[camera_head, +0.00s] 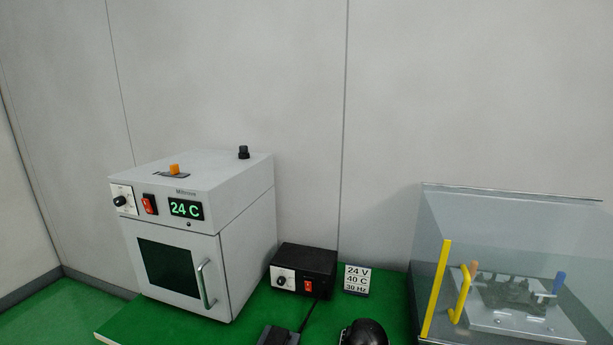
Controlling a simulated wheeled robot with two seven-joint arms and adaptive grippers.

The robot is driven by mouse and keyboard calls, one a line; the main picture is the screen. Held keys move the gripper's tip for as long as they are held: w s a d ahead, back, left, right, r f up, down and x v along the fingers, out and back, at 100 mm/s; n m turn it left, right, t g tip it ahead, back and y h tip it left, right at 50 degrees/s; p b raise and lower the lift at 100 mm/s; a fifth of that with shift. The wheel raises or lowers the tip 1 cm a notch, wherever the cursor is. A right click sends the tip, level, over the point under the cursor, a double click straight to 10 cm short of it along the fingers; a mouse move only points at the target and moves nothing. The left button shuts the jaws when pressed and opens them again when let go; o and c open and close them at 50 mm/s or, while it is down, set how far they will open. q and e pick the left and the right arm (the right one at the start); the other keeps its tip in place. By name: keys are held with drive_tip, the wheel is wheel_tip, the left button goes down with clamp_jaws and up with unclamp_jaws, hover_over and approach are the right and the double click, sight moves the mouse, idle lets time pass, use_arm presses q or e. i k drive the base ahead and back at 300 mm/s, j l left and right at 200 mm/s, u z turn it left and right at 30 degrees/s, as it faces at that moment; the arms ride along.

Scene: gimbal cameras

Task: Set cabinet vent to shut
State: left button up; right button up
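A light grey cabinet (245,215) stands at the left on the green bench, with its dark-windowed door (168,268) closed. An orange knob (174,168) sits at a dark slot on the cabinet's top, near the front edge; it looks like the vent slider, but its marks are too small to read. A black knob or cap (243,152) stands farther back on the top. The front has a dial (123,200), a red rocker switch (149,204) and a display (186,209) reading 24 C. Neither of my grippers is clearly in view.
A black box (303,269) with a dial and red switch stands right of the cabinet, beside a card (357,279) reading 24 V, 40 C, 30 Hz. A clear guard (433,290) covers a fixture at right. Dark objects lie at the bottom edge, partly cut off.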

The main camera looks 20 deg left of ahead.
sight(174, 171)
drive_tip(key=u, duration=1.6)
